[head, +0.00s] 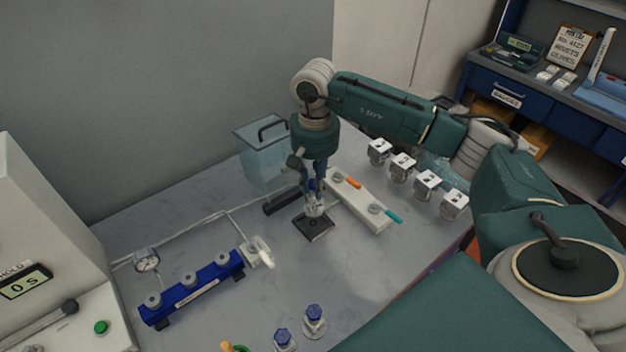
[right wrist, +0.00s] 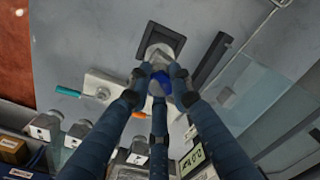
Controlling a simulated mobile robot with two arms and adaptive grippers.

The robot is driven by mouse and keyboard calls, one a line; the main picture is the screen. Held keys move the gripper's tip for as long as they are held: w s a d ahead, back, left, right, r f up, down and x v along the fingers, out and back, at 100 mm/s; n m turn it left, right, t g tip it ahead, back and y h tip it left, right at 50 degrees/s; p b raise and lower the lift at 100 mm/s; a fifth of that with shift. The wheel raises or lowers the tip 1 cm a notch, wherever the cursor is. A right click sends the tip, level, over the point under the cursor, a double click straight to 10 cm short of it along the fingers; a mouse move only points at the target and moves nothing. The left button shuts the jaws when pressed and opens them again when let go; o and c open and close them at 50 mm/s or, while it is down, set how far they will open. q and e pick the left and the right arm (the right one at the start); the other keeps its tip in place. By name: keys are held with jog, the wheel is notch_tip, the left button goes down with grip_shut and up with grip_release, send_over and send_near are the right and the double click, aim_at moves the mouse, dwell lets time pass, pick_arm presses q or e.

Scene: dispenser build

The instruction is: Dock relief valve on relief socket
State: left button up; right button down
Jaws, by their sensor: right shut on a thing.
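My right gripper (head: 313,192) points down over a black square pad (head: 318,234) near the middle of the table. Its fingers are shut on a grey metal valve with a blue part, probably the relief valve (head: 314,210). In the right wrist view the fingers (right wrist: 160,80) close around the valve (right wrist: 158,52), which lines up with the black pad (right wrist: 176,36). I cannot tell whether it touches the pad. A blue manifold (head: 212,283) with several grey round sockets stands at the left; I cannot tell which is the relief socket. My left gripper is out of view.
A pressure gauge (head: 146,260) and a white fitting (head: 262,251) flank the manifold. Two blue-capped valves (head: 314,321) stand in front. A white block with orange and teal handles (head: 365,212) is right of the gripper, with several metal blocks (head: 426,184) beyond. A clear bin (head: 258,160) stands behind.

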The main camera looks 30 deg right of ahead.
aim_at(313, 200)
notch_tip(313, 200, down, 3)
jog(key=shift+w+f+b, duration=0.1)
jog(key=shift+w+b, duration=0.05)
jog(key=shift+b, duration=0.55)
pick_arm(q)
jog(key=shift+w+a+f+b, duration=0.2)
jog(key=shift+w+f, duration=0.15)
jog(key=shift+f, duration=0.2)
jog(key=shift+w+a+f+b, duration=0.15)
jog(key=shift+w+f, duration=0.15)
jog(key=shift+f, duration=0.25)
pick_arm(e)
jog(key=shift+f, duration=0.7)
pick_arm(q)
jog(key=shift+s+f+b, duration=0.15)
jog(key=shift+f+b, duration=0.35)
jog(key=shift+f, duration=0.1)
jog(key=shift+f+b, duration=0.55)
pick_arm(e)
jog(key=shift+f, duration=0.6)
jog(key=c, duration=1.8)
grip_release()
jog(key=shift+c, duration=0.2)
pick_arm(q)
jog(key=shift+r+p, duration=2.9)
pick_arm(e)
jog(key=shift+r, duration=5.55)
jog(key=shift+s+f, duration=0.1)
jog(key=shift+s, duration=0.1)
